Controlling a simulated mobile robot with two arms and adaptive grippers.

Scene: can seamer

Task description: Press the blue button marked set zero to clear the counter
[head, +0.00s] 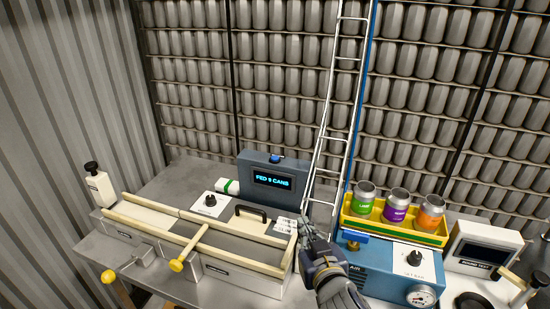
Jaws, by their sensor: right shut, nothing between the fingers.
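A blue-grey counter box (261,186) stands at the back of the bench, left of the ladder rails. Its lit screen (272,180) seems to read "FED 9 CANS". A small blue button (276,158) sits on its top edge; its marking is too small to read. My right gripper (307,228) is shut and empty. It is in front of the counter box and to its right, near a white label card (285,225), apart from the button. My left gripper is not in view.
Cream guide rails (232,255) with yellow knobs cross the bench at front left. A black handle (251,214) stands below the counter box. On the right, a yellow tray (360,230) of coloured cans stands above a blue air unit (377,270). Ladder rails (331,130) rise just right of the counter.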

